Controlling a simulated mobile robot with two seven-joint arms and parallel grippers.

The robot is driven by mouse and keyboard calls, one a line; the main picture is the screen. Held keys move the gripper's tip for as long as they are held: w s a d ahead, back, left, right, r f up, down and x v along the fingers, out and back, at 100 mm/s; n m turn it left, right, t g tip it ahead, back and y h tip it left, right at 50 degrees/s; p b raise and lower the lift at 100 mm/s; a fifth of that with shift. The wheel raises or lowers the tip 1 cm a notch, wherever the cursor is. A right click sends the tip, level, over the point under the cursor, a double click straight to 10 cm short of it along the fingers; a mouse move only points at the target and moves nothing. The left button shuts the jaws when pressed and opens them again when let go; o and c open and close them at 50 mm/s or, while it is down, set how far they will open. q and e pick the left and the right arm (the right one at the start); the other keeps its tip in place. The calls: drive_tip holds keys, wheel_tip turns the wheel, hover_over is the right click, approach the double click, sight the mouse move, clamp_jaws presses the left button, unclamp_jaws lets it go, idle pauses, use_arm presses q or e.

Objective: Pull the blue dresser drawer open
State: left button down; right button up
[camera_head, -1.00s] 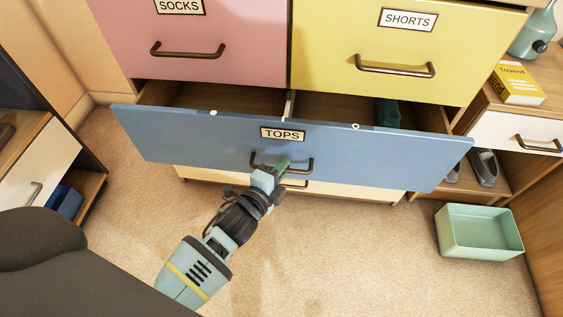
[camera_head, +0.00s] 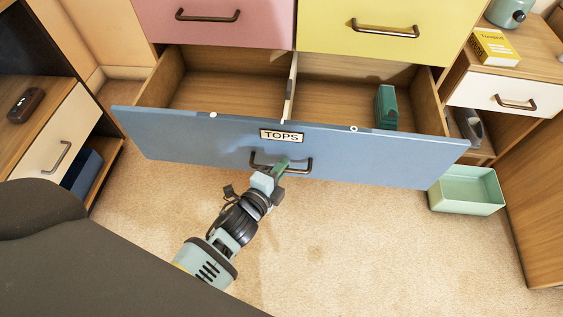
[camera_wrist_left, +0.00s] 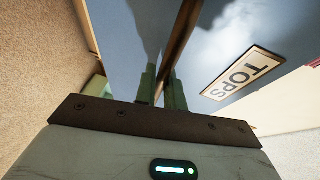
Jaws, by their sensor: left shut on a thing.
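The blue dresser drawer (camera_head: 200,139), labelled TOPS, is pulled well out from the dresser in the head view. Its wooden inside shows as two compartments. Its dark bar handle (camera_head: 299,166) is on the middle of the front. My left gripper (camera_head: 281,166) is shut on this handle. In the left wrist view the green fingers (camera_wrist_left: 161,88) close around the dark handle bar (camera_wrist_left: 180,45), beside the TOPS label (camera_wrist_left: 242,73). My right gripper is not in view.
A green item (camera_head: 385,107) lies in the drawer's right compartment. The pink drawer (camera_head: 215,28) and yellow drawer (camera_head: 375,22) above are shut. A mint bin (camera_head: 466,192) stands on the floor at right, near the blue drawer's corner. Carpet in front is clear.

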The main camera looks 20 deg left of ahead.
use_arm(q)
drive_tip(key=shift+s, duration=0.15)
drive_tip(key=c, duration=1.5)
unclamp_jaws()
drive_tip(key=shift+s, duration=0.1)
drive_tip(key=d+p+v, duration=0.1)
drive_tip(key=p+v, duration=0.1)
drive_tip(key=v, duration=0.5)
drive_tip(key=shift+s+a, duration=0.35)
drive_tip(key=shift+a, duration=0.15)
